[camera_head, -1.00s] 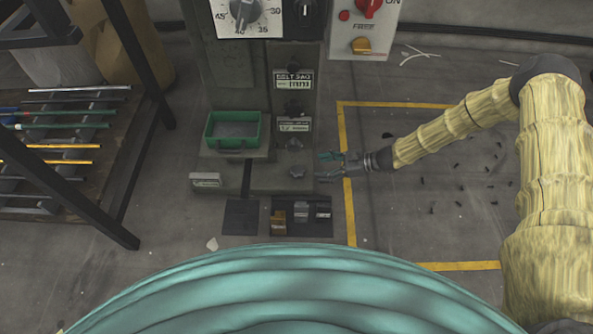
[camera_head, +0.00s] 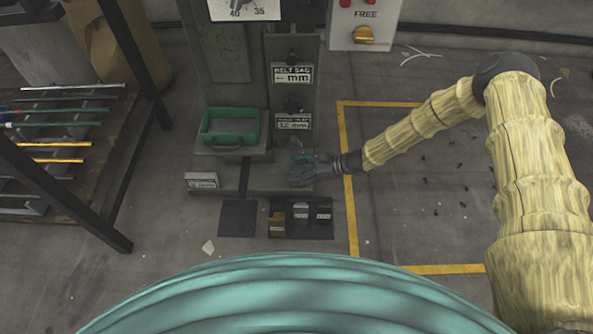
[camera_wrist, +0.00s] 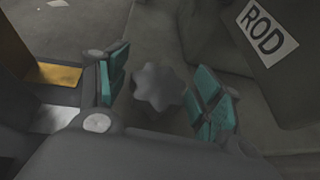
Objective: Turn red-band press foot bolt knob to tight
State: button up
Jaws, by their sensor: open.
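A grey lobed knob (camera_wrist: 158,86) stands between the teal-padded fingers of my gripper (camera_wrist: 165,92) in the wrist view. The fingers are open, one on each side of the knob, with gaps that look clear. In the head view my gripper (camera_head: 300,170) is over the right front of the grey press base (camera_head: 262,180) and hides the knob there. No red band shows on this press in these frames, and no tight or loose mark on the knob is readable.
A green tray (camera_head: 230,140) sits on the press base to the left. A plate lettered ROD (camera_wrist: 267,33) is close on the right in the wrist view. A rod rack (camera_head: 60,150) stands left; floor to the right is mostly open.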

jog(key=shift+c, duration=0.3)
jog(key=c, duration=1)
jog(key=m+t+p, duration=0.1)
jog(key=t+p, duration=0.1)
jog(key=p, duration=0.1)
jog(key=shift+s+d+r+m+h+p, duration=0.1)
jog(key=shift+r+m+h+p, duration=0.05)
jog(key=shift+m+h+p, duration=0.2)
jog(key=shift+m+t+p, duration=0.25)
jog(key=shift+t+p, duration=0.05)
jog(key=shift+p, duration=0.15)
jog(key=shift+m+t+p, duration=0.3)
jog(key=shift+m+p, duration=0.1)
jog(key=shift+p, duration=0.5)
jog(key=m+t+h+p, duration=0.1)
jog(key=t+p, duration=0.1)
jog(key=p, duration=0.4)
jog(key=shift+r+m, duration=0.15)
jog(key=shift+m, duration=0.15)
jog(key=m+t+h+p, duration=0.1)
jog(key=m+t+p, duration=0.1)
jog(key=p, duration=0.6)
jog(key=shift+h, duration=0.25)
jog(key=shift+f+m+t+h+p, duration=0.35)
jog(key=shift+m+p, duration=0.25)
jog(key=shift+p, duration=0.6)
